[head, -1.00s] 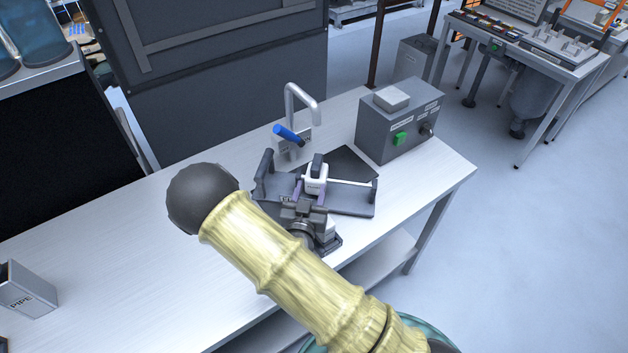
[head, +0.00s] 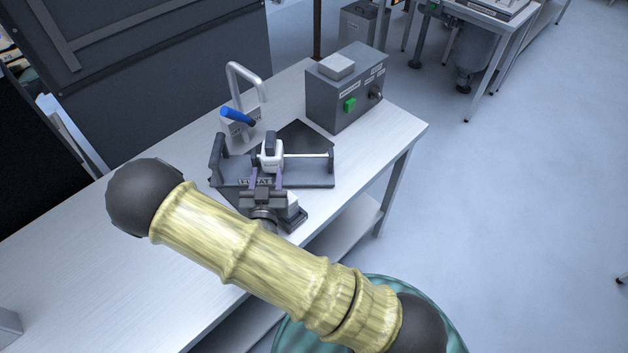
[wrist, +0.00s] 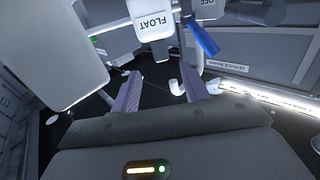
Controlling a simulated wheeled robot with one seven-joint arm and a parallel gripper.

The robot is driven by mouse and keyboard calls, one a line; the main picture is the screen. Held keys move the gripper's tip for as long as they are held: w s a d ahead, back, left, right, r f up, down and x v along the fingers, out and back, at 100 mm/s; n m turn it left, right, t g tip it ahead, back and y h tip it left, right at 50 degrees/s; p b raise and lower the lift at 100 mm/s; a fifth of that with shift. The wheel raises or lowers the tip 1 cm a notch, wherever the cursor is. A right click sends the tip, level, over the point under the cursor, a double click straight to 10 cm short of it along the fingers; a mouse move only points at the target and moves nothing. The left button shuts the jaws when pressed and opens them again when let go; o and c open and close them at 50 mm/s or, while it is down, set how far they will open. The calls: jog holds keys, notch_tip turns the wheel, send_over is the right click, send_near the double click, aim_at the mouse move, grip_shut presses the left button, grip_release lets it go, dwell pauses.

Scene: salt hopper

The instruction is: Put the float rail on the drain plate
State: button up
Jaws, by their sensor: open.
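A white float block (head: 271,154) sits on a thin pale rod (head: 308,156), which I take to be the float rail. It lies across a dark grey cradle (head: 318,179) with upright ends on the bench. The wrist view shows the white block (wrist: 153,20) marked FLOAT, upside down, at the top. My gripper (head: 265,178) is at the cradle's near side, close to the block. Its two purple fingers (wrist: 160,88) are apart, with nothing seen held between them. A black flat plate (head: 303,134) lies behind the cradle; I cannot tell whether it is the drain plate.
A bent grey pipe (head: 233,78) and a blue-handled lever (head: 236,116) stand behind the cradle. A grey control box (head: 345,92) with a green button is at the back right.

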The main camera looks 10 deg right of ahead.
jog(key=d+m+g+y, duration=0.2)
jog(key=d+g, duration=0.4)
jog(key=g, duration=0.2)
jog(key=s+d+r+n+g, duration=0.2)
jog(key=s+d+r+g, duration=0.1)
jog(key=s+d+r, duration=0.2)
jog(key=s+d+r+n+g+y, duration=0.1)
jog(key=s+d+r+n+g, duration=0.1)
jog(key=s+d+r, duration=0.3)
jog(key=s+g, duration=0.1)
jog(key=s, duration=0.3)
jog(key=shift+s+g, duration=0.25)
jog(key=shift+g, duration=0.15)
jog(key=shift+o, duration=0.3)
